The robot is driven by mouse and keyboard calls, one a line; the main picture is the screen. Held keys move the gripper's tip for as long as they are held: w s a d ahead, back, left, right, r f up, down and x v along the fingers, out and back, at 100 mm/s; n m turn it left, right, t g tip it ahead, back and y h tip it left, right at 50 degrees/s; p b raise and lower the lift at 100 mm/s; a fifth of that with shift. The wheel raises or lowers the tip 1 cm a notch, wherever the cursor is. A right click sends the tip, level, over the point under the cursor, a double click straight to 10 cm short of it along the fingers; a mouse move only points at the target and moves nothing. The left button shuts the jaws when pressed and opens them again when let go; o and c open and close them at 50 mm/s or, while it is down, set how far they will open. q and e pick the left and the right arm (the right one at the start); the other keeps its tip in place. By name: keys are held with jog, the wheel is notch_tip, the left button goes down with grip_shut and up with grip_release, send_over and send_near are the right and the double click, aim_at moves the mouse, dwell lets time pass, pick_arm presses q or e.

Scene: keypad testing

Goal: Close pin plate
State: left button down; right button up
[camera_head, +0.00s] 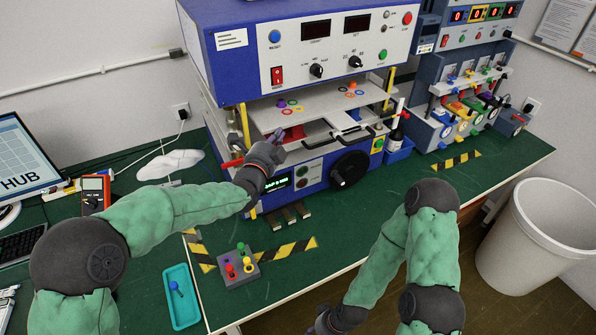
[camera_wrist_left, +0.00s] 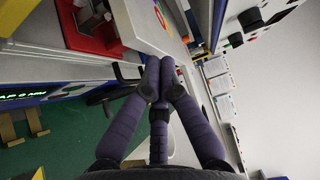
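The blue and white test machine (camera_head: 300,45) stands at the back of the green bench. A pale plate (camera_head: 322,104) with coloured rings sits in its open bay; I take it for the pin plate. It also shows at the top of the left wrist view (camera_wrist_left: 135,22). My left gripper (camera_head: 277,138) is at the bay's front left, by the plate's front edge. In the left wrist view its fingertips (camera_wrist_left: 160,66) are together beside the plate edge; contact cannot be told. My right gripper (camera_head: 324,321) is low at the bottom edge, away from the machine and partly cut off.
A black handle bar and a black knob (camera_head: 350,169) are on the machine's front. A small grey box (camera_head: 238,268) with coloured pins and a blue tray (camera_head: 181,297) are at the bench front. A second tester (camera_head: 465,100) stands right. A white bin (camera_head: 535,235) is on the floor.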

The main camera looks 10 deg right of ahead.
aim_at(269, 123)
pick_arm(q)
jog(key=w, duration=0.2)
jog(key=w+a+b, duration=0.1)
jog(key=w+a, duration=0.1)
jog(key=w, duration=0.1)
jog(key=shift+w+b, duration=0.3)
jog(key=shift+b, duration=0.05)
